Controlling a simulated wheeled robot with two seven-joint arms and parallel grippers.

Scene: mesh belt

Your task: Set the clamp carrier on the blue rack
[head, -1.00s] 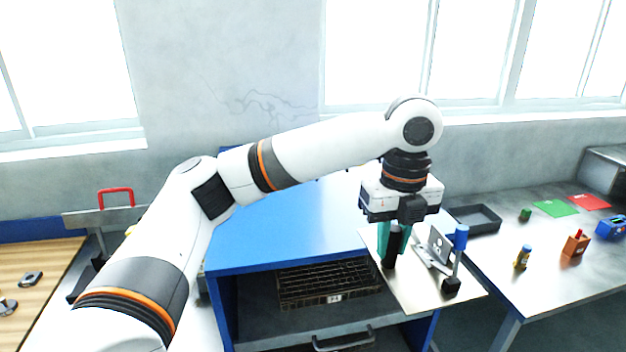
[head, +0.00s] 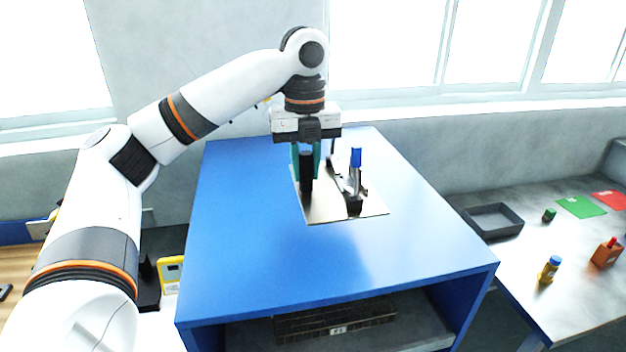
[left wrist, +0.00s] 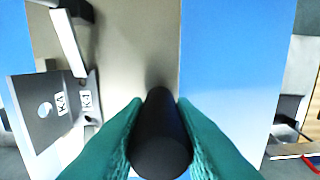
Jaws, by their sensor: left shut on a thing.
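The clamp carrier (head: 335,212) is a flat beige plate with a black upright grip, a metal clamp and a blue-tipped lever (head: 356,158). My left gripper (head: 306,165), with green fingers, is shut on the black grip (left wrist: 162,140). The plate appears over the top of the blue rack (head: 250,240), within its edges; I cannot tell whether it touches. In the left wrist view the clamp's bracket with "K1" labels (left wrist: 50,108) stands left of the grip, and blue rack top shows on both sides of the plate. My right gripper is not in view.
A dark crate (head: 335,320) sits on the shelf below the rack top. A steel table at the right holds a grey tray (head: 493,222), a small bottle (head: 549,269) and an orange block (head: 606,252). The front part of the rack top is bare.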

